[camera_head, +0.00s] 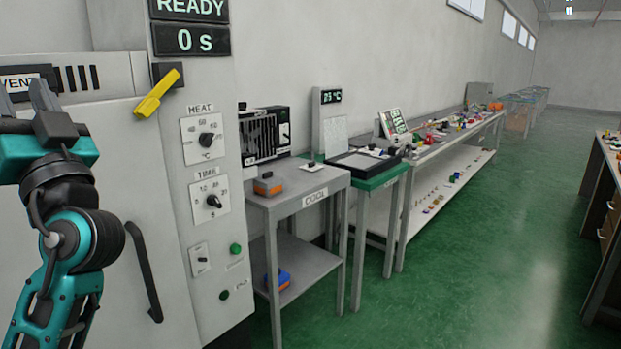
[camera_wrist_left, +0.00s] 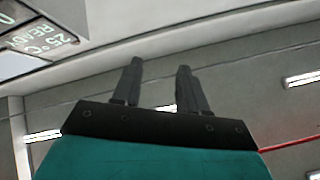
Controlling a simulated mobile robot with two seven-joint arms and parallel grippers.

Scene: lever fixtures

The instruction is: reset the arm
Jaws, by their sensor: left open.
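My teal left arm (camera_head: 60,265) comes in at the left edge of the head view and reaches upward. Its left gripper (camera_head: 24,95) points up in front of the grey cabinet (camera_head: 115,150), below and left of a yellow lever (camera_head: 157,93). The gripper is open and empty. In the left wrist view the two dark fingers (camera_wrist_left: 160,66) stand apart with nothing between them. The yellow lever slants down to the left from its dark mount and is apart from the gripper. My right gripper is in neither view.
The cabinet carries a black handle (camera_head: 145,272), knobs and a sign reading READY (camera_head: 190,8). To its right stand a grey COOL cart (camera_head: 312,187), a green-topped table (camera_head: 383,180) and a long cluttered bench (camera_head: 440,148). The green floor (camera_head: 480,270) is clear.

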